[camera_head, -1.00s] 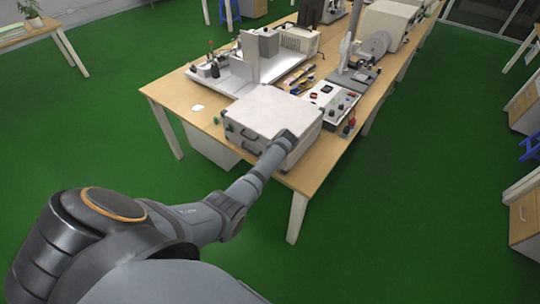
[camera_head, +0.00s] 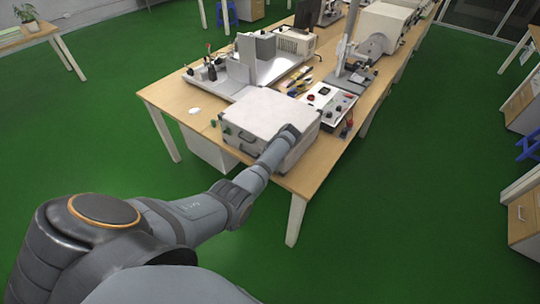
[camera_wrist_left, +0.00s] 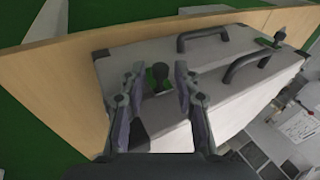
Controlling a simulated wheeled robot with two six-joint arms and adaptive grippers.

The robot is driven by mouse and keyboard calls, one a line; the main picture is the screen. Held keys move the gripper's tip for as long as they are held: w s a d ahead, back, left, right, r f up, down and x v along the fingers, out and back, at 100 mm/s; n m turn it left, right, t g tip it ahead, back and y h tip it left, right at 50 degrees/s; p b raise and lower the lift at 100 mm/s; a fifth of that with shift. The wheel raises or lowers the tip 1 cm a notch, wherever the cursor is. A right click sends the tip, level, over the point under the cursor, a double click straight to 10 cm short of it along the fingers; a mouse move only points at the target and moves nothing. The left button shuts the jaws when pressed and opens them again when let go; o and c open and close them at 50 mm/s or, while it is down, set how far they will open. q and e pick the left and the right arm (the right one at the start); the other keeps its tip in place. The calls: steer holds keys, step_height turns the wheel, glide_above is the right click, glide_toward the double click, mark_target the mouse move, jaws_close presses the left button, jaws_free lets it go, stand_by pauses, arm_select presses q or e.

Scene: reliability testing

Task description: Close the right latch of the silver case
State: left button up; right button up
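The silver case (camera_head: 268,112) lies shut near the front corner of the wooden table in the head view. It also shows in the left wrist view (camera_wrist_left: 125,60), with two dark handles (camera_wrist_left: 248,68) along its front. My left gripper (camera_wrist_left: 153,72) is open, with one finger on each side of the right latch (camera_wrist_left: 161,76), a dark knob with green beside it. I cannot tell whether the fingers touch it. The other latch (camera_wrist_left: 279,36) stands farther off along the case. In the head view my left arm hides the right latch and the gripper. My right gripper is not in view.
A control box (camera_head: 328,100) stands close to the right of the case. A grey-white apparatus (camera_head: 262,58) and other instruments stand behind it.

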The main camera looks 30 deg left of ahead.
arm_select(q)
steer(key=shift+r, duration=0.1)
steer(key=v, duration=1.1)
steer(key=shift+s+d+r, duration=0.1)
steer(key=shift+d+r, duration=0.1)
steer(key=shift+r, duration=0.15)
steer(key=s+d+f+h+b, duration=0.1)
steer(key=s+f, duration=0.5)
steer(key=f, duration=0.5)
steer(key=s+d+f+m+h+b, duration=0.1)
steer(key=s+f, duration=0.5)
steer(key=f, duration=0.6)
steer(key=s+f+h, duration=0.1)
steer(key=s+f, duration=0.5)
steer(key=f, duration=0.5)
steer(key=shift+n+g+h, duration=0.5)
steer(key=shift+n+h, duration=0.2)
steer(key=shift+h, duration=0.1)
steer(key=s+f, duration=0.5)
steer(key=s, duration=0.5)
steer(key=s+f+b, duration=0.1)
steer(key=s+f, duration=0.4)
steer(key=s, duration=0.6)
steer(key=s+f+b, duration=0.1)
steer(key=s+f, duration=0.4)
steer(key=s, duration=0.5)
steer(key=shift+s+d, duration=0.2)
steer(key=shift+d, duration=0.05)
